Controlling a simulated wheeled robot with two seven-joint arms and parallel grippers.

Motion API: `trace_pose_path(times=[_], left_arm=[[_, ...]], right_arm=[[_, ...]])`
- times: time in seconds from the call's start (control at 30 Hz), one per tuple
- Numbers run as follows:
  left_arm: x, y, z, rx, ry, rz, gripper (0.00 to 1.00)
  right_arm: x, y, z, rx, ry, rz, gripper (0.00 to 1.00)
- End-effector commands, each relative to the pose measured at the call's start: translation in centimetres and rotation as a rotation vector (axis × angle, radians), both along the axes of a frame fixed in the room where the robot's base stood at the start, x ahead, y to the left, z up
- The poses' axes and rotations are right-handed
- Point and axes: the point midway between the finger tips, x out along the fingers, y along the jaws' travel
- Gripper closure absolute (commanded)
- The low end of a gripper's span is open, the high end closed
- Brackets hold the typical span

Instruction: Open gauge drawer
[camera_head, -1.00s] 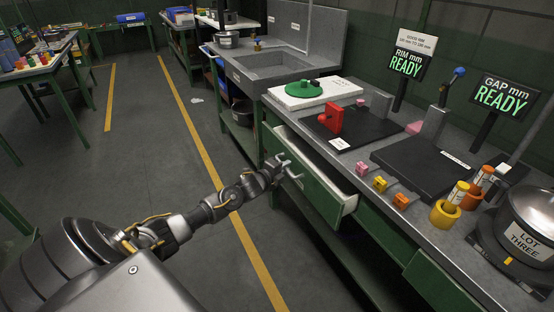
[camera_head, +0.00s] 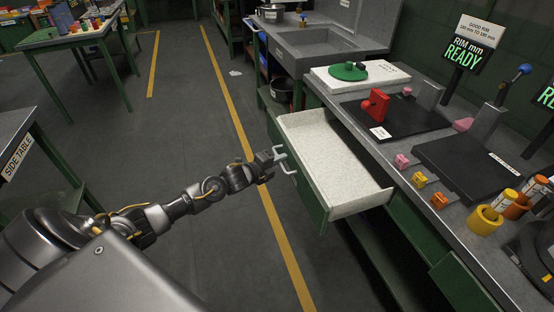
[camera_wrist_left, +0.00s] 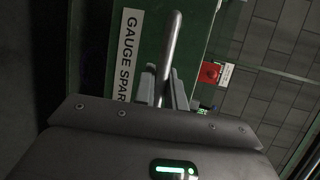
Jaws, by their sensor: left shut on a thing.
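The gauge drawer (camera_head: 335,165) is green with a pale speckled inside. It stands well out from under the bench in the head view, and its inside looks empty. Its metal bar handle (camera_head: 284,165) is on the front face. My left gripper (camera_head: 277,162) is shut on the handle. The left wrist view shows the handle (camera_wrist_left: 169,50) running up between the fingers (camera_wrist_left: 163,88), beside a label (camera_wrist_left: 126,55) reading "GAUGE SPAR", its end hidden. My right gripper is not in view.
The bench top (camera_head: 390,158) carries a red block (camera_head: 375,104), a green disc (camera_head: 348,71), dark plates, small pink, yellow and orange blocks, and a yellow cup (camera_head: 486,219). A second green drawer (camera_head: 460,283) below is shut. A side table (camera_head: 20,140) stands at left. The floor beside the drawer is clear.

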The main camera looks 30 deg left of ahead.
Motion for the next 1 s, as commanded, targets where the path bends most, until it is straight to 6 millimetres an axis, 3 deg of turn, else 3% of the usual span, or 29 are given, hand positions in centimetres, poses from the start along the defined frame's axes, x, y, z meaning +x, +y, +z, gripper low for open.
trace_pose_path(times=[0.17, 0.2, 0.23, 0.57, 0.67, 1.0], left_arm=[[0.0, 0.1, 0.1, 0.000, -0.002, 0.001, 1.00], [0.0, 0.1, 0.1, 0.000, -0.001, 0.001, 0.84], [0.0, 0.1, 0.1, 0.000, -0.001, 0.001, 0.80], [-0.3, 0.2, 0.0, 0.000, 0.000, 0.001, 0.79], [-1.2, 0.4, 0.1, 0.000, 0.001, 0.000, 0.79], [-7.4, 2.3, 1.4, 0.002, 0.001, 0.000, 0.79]], right_arm=[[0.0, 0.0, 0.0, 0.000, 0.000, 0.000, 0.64], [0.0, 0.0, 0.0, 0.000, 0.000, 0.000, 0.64], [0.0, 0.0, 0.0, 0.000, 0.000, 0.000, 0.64], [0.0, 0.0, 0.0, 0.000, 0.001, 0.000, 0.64], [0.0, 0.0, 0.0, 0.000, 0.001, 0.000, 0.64], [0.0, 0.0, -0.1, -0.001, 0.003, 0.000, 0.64]])
